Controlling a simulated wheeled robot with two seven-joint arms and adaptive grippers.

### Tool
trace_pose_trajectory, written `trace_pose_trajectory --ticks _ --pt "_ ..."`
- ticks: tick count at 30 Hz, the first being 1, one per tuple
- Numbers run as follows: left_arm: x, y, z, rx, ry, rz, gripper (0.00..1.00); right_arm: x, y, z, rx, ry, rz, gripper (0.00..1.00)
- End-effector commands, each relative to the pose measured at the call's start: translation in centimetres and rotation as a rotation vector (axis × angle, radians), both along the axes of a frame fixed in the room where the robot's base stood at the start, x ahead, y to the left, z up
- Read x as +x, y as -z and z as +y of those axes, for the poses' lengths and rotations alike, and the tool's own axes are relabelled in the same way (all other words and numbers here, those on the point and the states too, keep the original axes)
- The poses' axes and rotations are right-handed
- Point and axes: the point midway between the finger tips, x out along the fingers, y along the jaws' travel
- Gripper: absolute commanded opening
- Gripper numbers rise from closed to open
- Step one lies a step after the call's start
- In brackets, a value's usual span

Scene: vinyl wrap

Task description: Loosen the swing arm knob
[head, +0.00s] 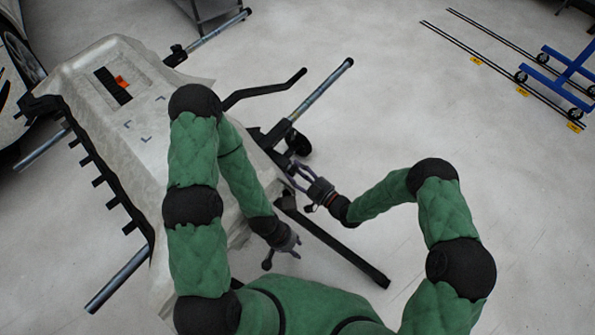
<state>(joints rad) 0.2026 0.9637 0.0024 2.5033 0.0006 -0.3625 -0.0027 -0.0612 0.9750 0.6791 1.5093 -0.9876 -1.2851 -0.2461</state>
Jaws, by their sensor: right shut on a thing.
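The swing arm is a dark bar (345,247) that runs from the bracket at the stand's right side down to the lower right. My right gripper (289,171) reaches in from the right to the dark bracket (272,142) by the stand's bars. Its fingers are closed around a small part there, which I take to be the swing arm knob; the fingers hide most of it. My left gripper (282,257) hangs lower, beside the near end of the pale panel (205,215), with its fingers apart and nothing seen between them.
The wrapped panel rests on a stand with metal bars (322,88) sticking out. A blue cart (560,67) stands at upper right.

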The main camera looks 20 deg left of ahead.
Motion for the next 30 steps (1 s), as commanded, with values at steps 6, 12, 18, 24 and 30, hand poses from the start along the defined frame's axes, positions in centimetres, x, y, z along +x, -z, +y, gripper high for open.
trace_pose_trajectory --ticks 6,12,18,24,30 --pt "0.0 0.02 0.0 0.0 0.0 0.0 0.4 0.02 0.1 -0.06 -0.049 0.001 -0.119 0.16" --pt "-0.01 0.02 0.0 0.0 0.0 0.0 0.4 0.04 0.12 -0.05 -0.057 0.001 -0.135 0.16" --pt "0.0 0.02 0.0 0.0 0.0 0.0 0.4 0.04 0.15 -0.07 -0.056 0.002 -0.133 0.68" --pt "-0.01 0.02 0.0 0.0 0.0 0.0 0.4 0.03 0.1 -0.05 -0.056 0.001 -0.134 0.71" --pt "-0.33 -0.17 0.01 0.001 -0.001 -0.008 0.4 -0.07 0.09 -0.26 -0.056 0.001 -0.134 0.71"
